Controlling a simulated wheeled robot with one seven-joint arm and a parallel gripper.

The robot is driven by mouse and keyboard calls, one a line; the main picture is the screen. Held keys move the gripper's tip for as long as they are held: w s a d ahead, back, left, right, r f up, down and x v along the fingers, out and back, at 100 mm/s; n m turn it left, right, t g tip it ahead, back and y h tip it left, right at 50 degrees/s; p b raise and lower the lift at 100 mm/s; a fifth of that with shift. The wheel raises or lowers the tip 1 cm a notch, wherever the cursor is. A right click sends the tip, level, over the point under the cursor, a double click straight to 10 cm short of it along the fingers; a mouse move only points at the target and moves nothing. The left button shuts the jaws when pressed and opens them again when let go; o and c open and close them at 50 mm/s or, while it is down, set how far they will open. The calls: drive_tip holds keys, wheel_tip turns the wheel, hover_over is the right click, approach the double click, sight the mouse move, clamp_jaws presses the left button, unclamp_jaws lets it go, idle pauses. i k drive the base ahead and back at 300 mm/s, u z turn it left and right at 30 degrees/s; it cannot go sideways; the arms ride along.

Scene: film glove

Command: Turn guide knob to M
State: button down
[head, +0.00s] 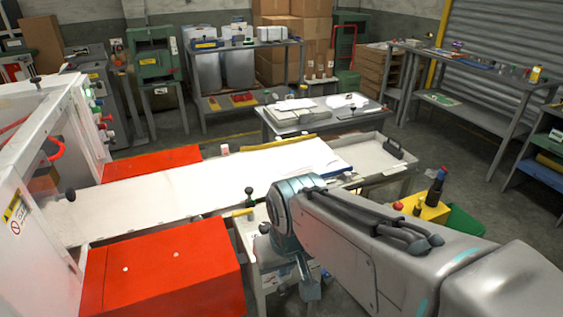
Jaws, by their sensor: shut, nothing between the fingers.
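A dark green knob (249,192) stands on a short post at the front edge of the long white bed, beside a small yellow bar (243,212). It may be the guide knob, but no M or other letter is readable at this size. A dark ball knob (70,194) is at the bed's left end, by the white machine. My arm reaches in from the lower right, and its wrist bends down just right of the green knob. My gripper (308,289) hangs low below the bed's edge, shut and empty, apart from both knobs. Its fingertips are hard to make out.
Red cabinets (165,272) flank the white bed (170,192). The white machine (35,215) stands at left. A yellow box with a red button (398,206) and a dark bottle (436,186) are right of my arm. Open floor lies at right.

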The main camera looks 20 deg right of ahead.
sight(283, 289)
drive_tip(key=u, duration=0.75)
drive_tip(key=k, duration=0.75)
drive_tip(key=u, duration=0.35)
